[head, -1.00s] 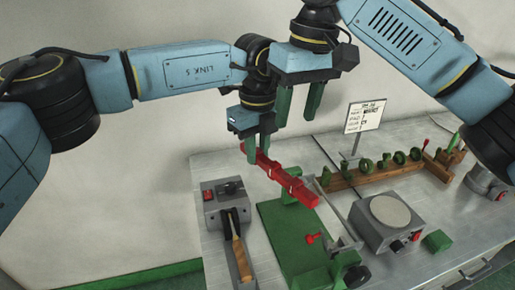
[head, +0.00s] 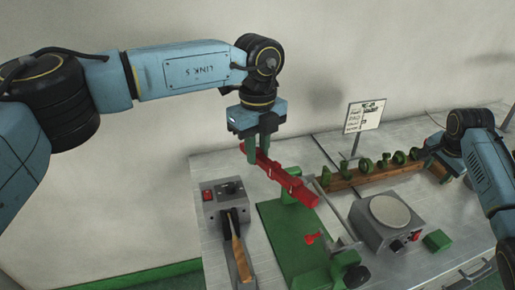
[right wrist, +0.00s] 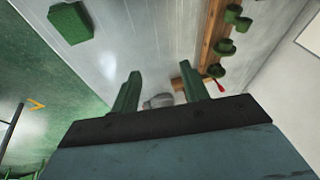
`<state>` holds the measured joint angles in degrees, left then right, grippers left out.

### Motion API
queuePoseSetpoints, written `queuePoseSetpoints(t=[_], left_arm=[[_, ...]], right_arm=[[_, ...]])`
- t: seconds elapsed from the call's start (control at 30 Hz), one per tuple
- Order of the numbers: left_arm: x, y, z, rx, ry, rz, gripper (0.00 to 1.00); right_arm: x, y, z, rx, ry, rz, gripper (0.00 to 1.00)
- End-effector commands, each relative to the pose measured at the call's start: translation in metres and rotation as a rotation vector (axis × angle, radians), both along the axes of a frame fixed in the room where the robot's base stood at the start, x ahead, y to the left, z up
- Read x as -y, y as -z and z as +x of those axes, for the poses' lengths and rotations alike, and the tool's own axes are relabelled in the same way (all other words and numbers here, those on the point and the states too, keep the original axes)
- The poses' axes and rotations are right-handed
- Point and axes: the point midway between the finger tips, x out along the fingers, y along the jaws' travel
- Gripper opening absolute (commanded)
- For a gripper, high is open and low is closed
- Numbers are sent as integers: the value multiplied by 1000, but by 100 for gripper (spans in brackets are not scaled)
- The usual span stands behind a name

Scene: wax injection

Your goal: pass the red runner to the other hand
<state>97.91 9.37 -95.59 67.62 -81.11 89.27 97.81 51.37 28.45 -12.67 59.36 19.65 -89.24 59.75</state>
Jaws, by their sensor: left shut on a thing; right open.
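The red runner (head: 285,180) is a long bar seen in the head view, slanting down to the right over the work table. My left gripper (head: 257,158) is shut on its upper left end and points down. The runner's lower right end is above the green machine base (head: 282,232); I cannot tell whether it touches anything there. My right gripper (head: 437,162) is at the right, well apart from the runner, near the right end of the wooden rack. Its open, empty green fingers show in the right wrist view (right wrist: 158,88). The runner is not in that view.
The wooden rack (head: 370,175) carries several green pieces. A sign (head: 365,116) stands behind it. A grey box with a round plate (head: 390,211), a green block (head: 437,240) and a grey unit with a wooden-handled tool (head: 238,250) stand on the metal table.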

Motion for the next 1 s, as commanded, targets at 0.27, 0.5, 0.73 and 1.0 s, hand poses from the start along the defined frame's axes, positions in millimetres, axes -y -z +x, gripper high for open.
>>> queuePoseSetpoints(t=[0.27,0.5,0.73,1.0], left_arm=[[0,0,0,0,0,0,0],[0,0,0,0,0,0,0],[0,0,0,0,0,0,0],[0,0,0,0,0,0,0]], right_arm=[[122,67,-72,-65,331,-140,45],[214,107,-159,-134,564,-302,45],[278,151,-257,-240,659,-488,45],[228,276,-304,-409,196,-524,45]])
